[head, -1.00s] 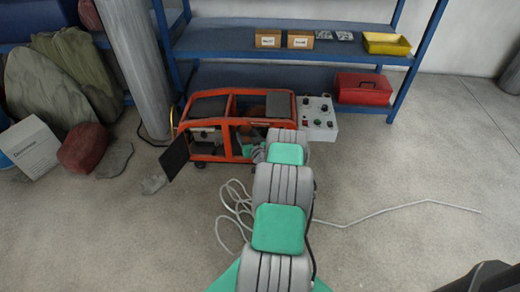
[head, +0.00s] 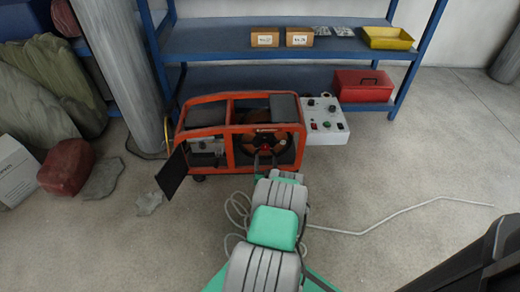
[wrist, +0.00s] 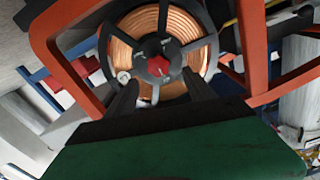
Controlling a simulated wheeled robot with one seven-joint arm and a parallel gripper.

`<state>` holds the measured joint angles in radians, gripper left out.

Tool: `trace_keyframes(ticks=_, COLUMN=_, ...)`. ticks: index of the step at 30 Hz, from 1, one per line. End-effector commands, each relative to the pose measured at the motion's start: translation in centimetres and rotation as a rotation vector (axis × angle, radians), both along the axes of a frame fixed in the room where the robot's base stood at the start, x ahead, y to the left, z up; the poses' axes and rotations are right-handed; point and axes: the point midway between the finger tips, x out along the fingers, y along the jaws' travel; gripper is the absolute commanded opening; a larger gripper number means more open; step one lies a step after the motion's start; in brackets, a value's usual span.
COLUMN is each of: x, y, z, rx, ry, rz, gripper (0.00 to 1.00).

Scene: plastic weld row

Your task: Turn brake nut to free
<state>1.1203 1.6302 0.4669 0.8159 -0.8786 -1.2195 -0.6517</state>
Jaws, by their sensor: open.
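The red brake nut (wrist: 159,65) sits at the centre of a copper wire spool (wrist: 182,27) with a dark spoked holder, inside an orange-framed machine (head: 232,140). The spool also shows in the machine's right bay in the head view (head: 286,143). My gripper (wrist: 160,82) is open in the wrist view, its two dark fingers pointing at the spool, one to each side below the nut. I see nothing between the fingers, and I cannot tell how far their tips are from the nut. In the head view the gripper is small and dark in front of the spool.
A grey control box (head: 325,121) stands right of the machine. A dark panel (head: 172,173) hangs open at its left. A blue shelf (head: 225,38) stands behind, with a red toolbox (head: 362,86). A pale hose (head: 400,212) lies on the floor; the right floor is otherwise open.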

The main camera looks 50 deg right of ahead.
Motion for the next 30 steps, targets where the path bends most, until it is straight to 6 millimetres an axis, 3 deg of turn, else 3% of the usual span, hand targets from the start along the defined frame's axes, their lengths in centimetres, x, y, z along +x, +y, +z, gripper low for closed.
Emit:
trace_keyframes(ticks=9, x=3.7, y=-4.3, z=-0.2, rx=-0.004, ry=-0.001, rz=0.0, gripper=0.63)
trace_keyframes(ticks=19, x=4.4, y=-4.9, z=0.1, rx=0.0, ry=0.0, rz=0.001, gripper=0.63)
trace_keyframes(ticks=30, x=4.4, y=-4.8, z=0.1, rx=-0.001, ry=-0.001, rz=0.002, gripper=0.33)
